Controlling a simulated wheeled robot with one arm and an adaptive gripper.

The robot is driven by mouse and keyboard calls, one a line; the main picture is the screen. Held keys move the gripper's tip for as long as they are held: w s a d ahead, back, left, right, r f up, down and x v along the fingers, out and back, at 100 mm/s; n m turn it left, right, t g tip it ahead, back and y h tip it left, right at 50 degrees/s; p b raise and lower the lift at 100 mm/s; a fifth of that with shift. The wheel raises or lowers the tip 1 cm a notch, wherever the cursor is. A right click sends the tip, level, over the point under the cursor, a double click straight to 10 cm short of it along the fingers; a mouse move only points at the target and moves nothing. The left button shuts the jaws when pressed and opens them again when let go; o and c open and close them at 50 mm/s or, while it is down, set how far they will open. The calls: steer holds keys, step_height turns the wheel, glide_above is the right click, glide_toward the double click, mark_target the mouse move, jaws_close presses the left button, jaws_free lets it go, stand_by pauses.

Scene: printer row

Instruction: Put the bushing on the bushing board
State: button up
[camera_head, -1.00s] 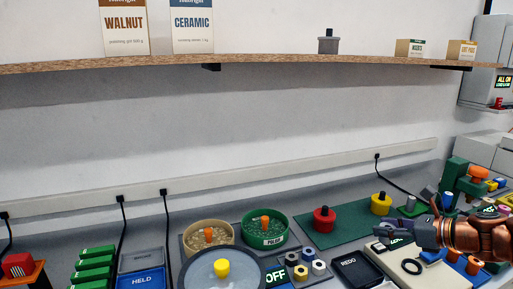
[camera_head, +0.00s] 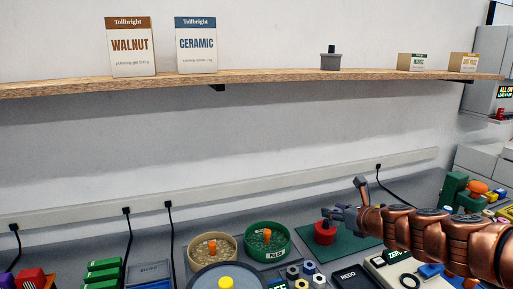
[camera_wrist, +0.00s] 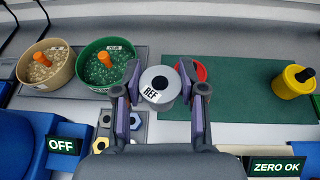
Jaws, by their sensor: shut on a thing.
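A grey cylinder labelled REF (camera_wrist: 157,88) with a dark round centre is between my gripper's fingers (camera_wrist: 160,92) in the wrist view; I take it as the bushing. My gripper (camera_head: 348,212) is shut on it, over the left part of a flat green board (camera_wrist: 240,90). This board looks like the bushing board, though no label shows; it is also in the head view (camera_head: 347,252). A red piece (camera_head: 325,236) stands on it just below and beyond my gripper, and is partly hidden in the wrist view (camera_wrist: 201,72). A yellow piece with a black knob (camera_wrist: 293,82) stands at its right.
A tan bowl (camera_head: 212,252) and a green bowl (camera_head: 266,241) with orange knobs stand left of the board. Several hexagonal pieces (camera_head: 308,268) sit in front. A shelf (camera_head: 250,77) runs above. The board's middle, between red and yellow, is clear.

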steer(key=shift+m+h, duration=0.6)
steer(key=shift+h, duration=0.2)
steer(key=shift+w+a+r+p, duration=0.15)
steer(key=shift+a+p, duration=0.1)
steer(key=shift+a, duration=0.4)
steer(key=shift+w+a+p, duration=0.1)
steer(key=shift+a+p, duration=0.15)
steer(key=shift+a, duration=0.45)
steer(key=shift+w+a+r+p, duration=0.15)
steer(key=shift+a+p, duration=0.1)
steer(key=shift+a, duration=0.4)
